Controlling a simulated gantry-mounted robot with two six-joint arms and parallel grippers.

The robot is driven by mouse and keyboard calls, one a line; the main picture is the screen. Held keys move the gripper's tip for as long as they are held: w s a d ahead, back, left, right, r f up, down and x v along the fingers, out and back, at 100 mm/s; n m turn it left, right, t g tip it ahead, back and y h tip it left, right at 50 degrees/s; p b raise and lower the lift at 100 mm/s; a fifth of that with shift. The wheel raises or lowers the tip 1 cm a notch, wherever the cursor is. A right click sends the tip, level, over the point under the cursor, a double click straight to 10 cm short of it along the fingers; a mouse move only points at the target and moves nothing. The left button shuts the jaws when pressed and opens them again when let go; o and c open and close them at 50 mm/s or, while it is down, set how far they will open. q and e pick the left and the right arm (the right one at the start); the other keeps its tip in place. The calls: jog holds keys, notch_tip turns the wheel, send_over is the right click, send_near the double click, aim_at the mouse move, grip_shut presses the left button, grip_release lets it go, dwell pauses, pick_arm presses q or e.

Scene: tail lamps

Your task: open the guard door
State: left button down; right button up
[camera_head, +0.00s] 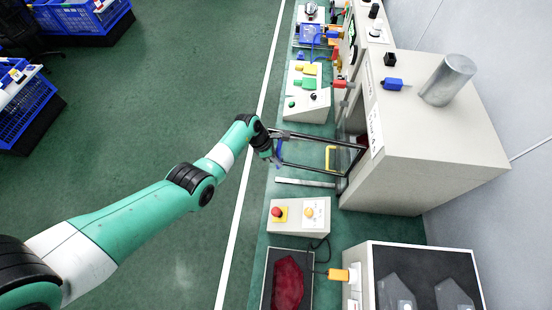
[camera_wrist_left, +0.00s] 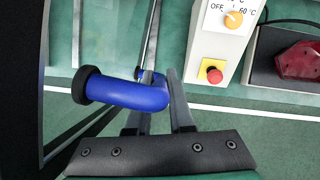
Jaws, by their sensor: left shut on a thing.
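The guard door (camera_head: 310,168) is a dark-framed clear panel at the front of the beige machine cabinet (camera_head: 430,150). It stands out to the left from the cabinet in the head view. A blue handle (camera_head: 279,149) is at its outer end; in the left wrist view the blue handle (camera_wrist_left: 135,94) has a black round end. My left gripper (camera_head: 272,153) is at this handle, its fingers (camera_wrist_left: 160,95) shut on it in the left wrist view. The fingers hide part of the handle. My right gripper is not in view.
A control box (camera_head: 298,215) with a red button and an orange knob stands just below the door. A tray with a red lamp part (camera_head: 288,283) lies beyond it. Another box with green and yellow parts (camera_head: 307,92) stands above.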

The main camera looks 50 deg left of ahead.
pick_arm(q)
jog(key=shift+s+d, duration=0.1)
jog(key=shift+d, duration=0.1)
jog(key=c, duration=0.8)
grip_release()
jog(key=p+v, duration=0.4)
jog(key=v, duration=0.7)
jog(key=shift+s+r, duration=0.15)
jog(key=shift+r, duration=0.1)
